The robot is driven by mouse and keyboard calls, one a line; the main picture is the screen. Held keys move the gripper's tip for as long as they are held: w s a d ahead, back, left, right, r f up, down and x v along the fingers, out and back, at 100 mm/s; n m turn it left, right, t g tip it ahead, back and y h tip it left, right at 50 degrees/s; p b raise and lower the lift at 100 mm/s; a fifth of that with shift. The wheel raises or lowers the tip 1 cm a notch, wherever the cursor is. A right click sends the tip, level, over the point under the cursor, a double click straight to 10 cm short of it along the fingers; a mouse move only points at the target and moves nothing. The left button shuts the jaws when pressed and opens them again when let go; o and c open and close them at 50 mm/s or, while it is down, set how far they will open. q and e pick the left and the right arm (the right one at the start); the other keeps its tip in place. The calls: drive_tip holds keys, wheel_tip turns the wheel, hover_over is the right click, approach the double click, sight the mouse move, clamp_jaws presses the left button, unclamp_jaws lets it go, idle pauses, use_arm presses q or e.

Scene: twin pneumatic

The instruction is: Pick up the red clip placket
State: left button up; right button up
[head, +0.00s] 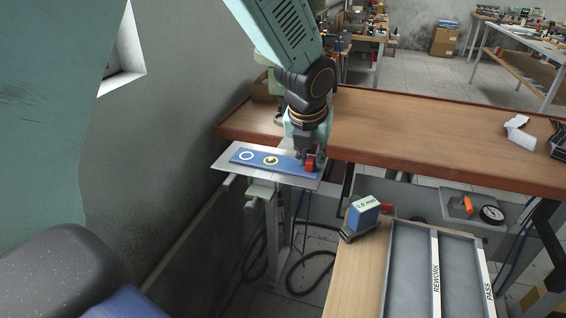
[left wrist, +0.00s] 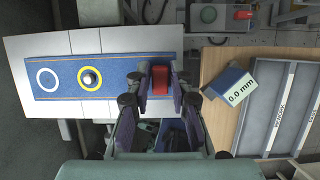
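The red clip placket (head: 310,163) is at the right end of a blue strip (head: 258,158) that lies on a pale metal plate (head: 226,157). In the left wrist view the red placket (left wrist: 161,80) shows between the two fingers. My left gripper (head: 312,158) points down over that end of the strip. Its fingers (left wrist: 161,84) stand on either side of the placket and look open, with what seem to be narrow gaps. The lower part of the placket is hard to make out. My right gripper is not in view.
The strip bears a white ring (left wrist: 47,79) and a yellow ring (left wrist: 90,79) with a small round part inside. A blue gauge box (head: 363,213) stands beside a grey tray (head: 411,268) marked REWORK and PASS. A wooden bench (head: 430,135) lies behind. A wall rises at left.

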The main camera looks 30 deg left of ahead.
use_arm(q)
drive_tip(key=shift+s+r, duration=0.15)
drive_tip(key=shift+s, duration=0.05)
clamp_jaws()
drive_tip(key=shift+w, duration=0.15)
